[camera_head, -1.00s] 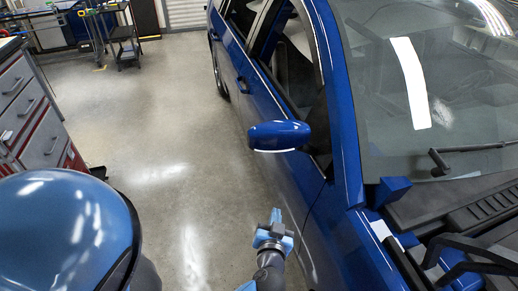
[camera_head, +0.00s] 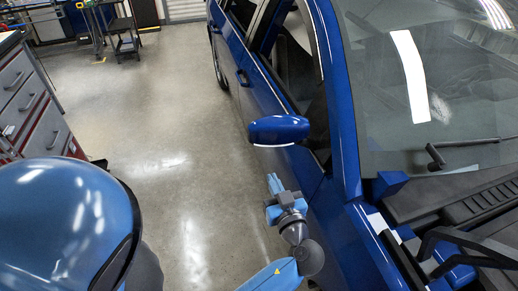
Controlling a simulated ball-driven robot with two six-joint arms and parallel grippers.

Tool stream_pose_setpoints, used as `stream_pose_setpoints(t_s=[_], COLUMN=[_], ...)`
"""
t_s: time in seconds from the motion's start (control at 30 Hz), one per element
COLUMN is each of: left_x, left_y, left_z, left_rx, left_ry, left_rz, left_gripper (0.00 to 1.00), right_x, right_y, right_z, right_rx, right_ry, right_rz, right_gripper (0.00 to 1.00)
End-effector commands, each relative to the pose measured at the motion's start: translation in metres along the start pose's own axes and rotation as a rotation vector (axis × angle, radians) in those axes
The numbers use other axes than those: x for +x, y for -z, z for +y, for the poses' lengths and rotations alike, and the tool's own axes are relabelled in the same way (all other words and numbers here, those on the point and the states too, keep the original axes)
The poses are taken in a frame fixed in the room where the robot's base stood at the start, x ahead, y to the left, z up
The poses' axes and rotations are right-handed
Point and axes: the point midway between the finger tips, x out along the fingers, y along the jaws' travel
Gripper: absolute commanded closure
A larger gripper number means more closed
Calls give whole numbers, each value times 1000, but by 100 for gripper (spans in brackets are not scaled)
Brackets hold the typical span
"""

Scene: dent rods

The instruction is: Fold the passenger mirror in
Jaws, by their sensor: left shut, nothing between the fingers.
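The passenger mirror (camera_head: 279,129) is a glossy blue housing on the side of the blue car (camera_head: 350,160). It sticks out from the door toward the left, over the floor. My left gripper (camera_head: 274,183) is in the lower middle of the head view, beside the car's side. Its fingers are shut with nothing between them. They point up the picture toward the mirror, and a gap shows between fingertips and housing. How their height compares with the mirror's is hard to tell. My right gripper does not show.
The car's windshield (camera_head: 430,90) and open front section fill the right side. A grey and red drawer cabinet (camera_head: 35,105) stands at the left. A black cart (camera_head: 124,38) is at the back. The concrete floor (camera_head: 165,130) between them is clear.

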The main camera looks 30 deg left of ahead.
Motion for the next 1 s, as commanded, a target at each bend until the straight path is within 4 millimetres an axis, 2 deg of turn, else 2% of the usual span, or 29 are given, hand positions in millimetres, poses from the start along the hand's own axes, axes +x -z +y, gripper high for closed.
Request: stream_pose_setpoints(t_s=[0.17, 0.5, 0.7, 1.0], left_x=[21, 83, 112, 133], left_y=[2, 4, 3, 1], left_z=[-2, -1, -1, 0], left_rx=[0, 2, 2, 0], left_ry=[6, 5, 3, 0], left_rz=[-1, -2, -1, -1], left_gripper=[100, 100, 100, 100], right_x=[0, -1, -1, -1], right_y=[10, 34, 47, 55], right_z=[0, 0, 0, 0], right_rx=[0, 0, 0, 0], right_ry=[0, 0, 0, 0], right_rz=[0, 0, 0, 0], right_gripper=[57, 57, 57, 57])
